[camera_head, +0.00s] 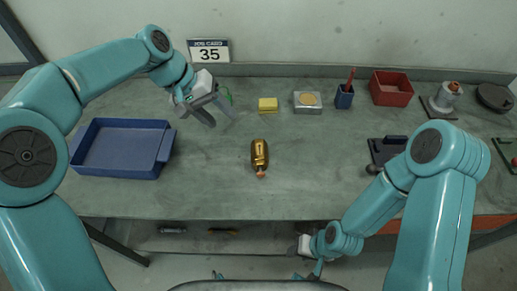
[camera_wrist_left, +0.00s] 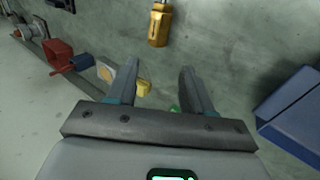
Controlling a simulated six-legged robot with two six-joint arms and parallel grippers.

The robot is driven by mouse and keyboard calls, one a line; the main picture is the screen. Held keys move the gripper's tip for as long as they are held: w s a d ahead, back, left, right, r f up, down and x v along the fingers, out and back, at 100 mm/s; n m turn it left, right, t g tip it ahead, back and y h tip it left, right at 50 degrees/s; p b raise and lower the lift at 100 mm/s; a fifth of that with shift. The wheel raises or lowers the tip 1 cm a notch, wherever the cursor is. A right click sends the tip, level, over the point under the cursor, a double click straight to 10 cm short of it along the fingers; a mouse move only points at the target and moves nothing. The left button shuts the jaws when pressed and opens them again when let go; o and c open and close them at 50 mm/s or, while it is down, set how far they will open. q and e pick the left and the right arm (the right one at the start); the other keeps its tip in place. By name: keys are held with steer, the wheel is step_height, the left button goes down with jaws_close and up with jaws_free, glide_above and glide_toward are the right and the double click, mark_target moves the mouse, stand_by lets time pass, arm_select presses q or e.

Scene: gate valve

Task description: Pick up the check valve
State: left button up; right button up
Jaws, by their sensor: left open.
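The check valve is a brass-coloured body with a reddish-copper end (camera_head: 259,155), lying on the middle of the workbench. It also shows at the top of the left wrist view (camera_wrist_left: 160,26), beyond the fingertips. My left gripper (camera_head: 221,117) is open and empty, above the bench to the left of and behind the valve. Its two spread fingers show in the left wrist view (camera_wrist_left: 158,72), with nothing between them but bench and a yellow block behind. My right gripper (camera_head: 303,248) is low by the front edge of the bench, away from the valve; its fingers are not clear.
A blue tray (camera_head: 122,148) stands at the left of the workbench (camera_head: 330,180). Along the back are a yellow block (camera_head: 268,105), a silver box (camera_head: 307,102), a blue pen cup (camera_head: 344,97) and a red bin (camera_head: 391,88). The bench around the valve is clear.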

arm_select(q)
glide_toward(256, 149)
steer(key=x, duration=0.2)
steer(key=p+x, duration=0.1)
steer(key=x, duration=0.1)
steer(key=shift+w+a+f, duration=0.1)
steer(key=shift+w+f, duration=0.1)
steer(key=shift+w, duration=0.05)
steer(key=shift+d+f, duration=0.25)
steer(key=x, duration=0.1)
steer(key=p+x, duration=0.1)
steer(key=x, duration=0.2)
steer(key=shift+s+d+f, duration=0.1)
steer(key=shift+s+f, duration=0.05)
steer(key=shift+s, duration=0.1)
steer(key=shift+w+d+f, duration=0.1)
steer(key=shift+w+f, duration=0.05)
steer(key=shift+f, duration=0.05)
steer(key=shift+c, duration=0.3)
steer(key=shift+s+r, duration=0.1)
steer(key=shift+s, duration=0.1)
steer(key=c, duration=0.5)
steer(key=shift+c, duration=1.2)
steer(key=shift+w, duration=0.15)
arm_select(e)
steer(key=shift+w+d+r, duration=0.15)
steer(key=shift+w+r, duration=0.05)
steer(key=shift+r, duration=0.85)
